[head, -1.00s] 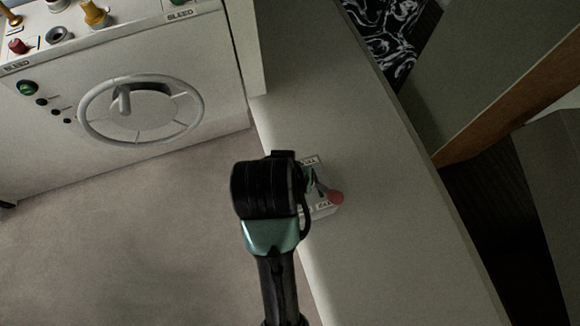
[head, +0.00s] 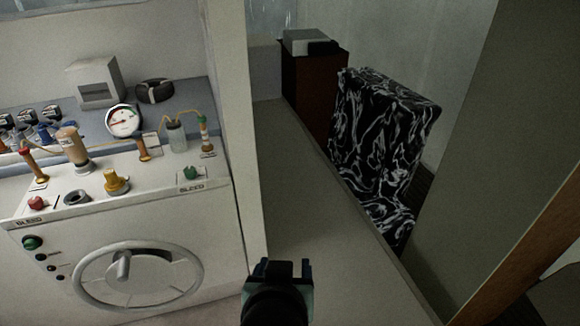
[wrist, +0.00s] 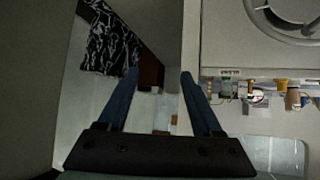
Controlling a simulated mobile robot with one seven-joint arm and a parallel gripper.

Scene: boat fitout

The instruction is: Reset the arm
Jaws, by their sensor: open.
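My gripper (head: 279,268) is at the bottom middle of the head view, above the grey-white ledge (head: 300,195), with my arm coming from the lower edge. In the wrist view my gripper (wrist: 158,78) shows two blue fingers spread wide apart with nothing between them. It touches nothing that I can see.
A white control console (head: 60,235) with a handwheel (head: 138,281), gauge (head: 123,121) and several valves stands at left. A black-and-white patterned seat (head: 385,150) and brown cabinet (head: 312,85) are behind the ledge. A slanted panel (head: 475,150) rises at right.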

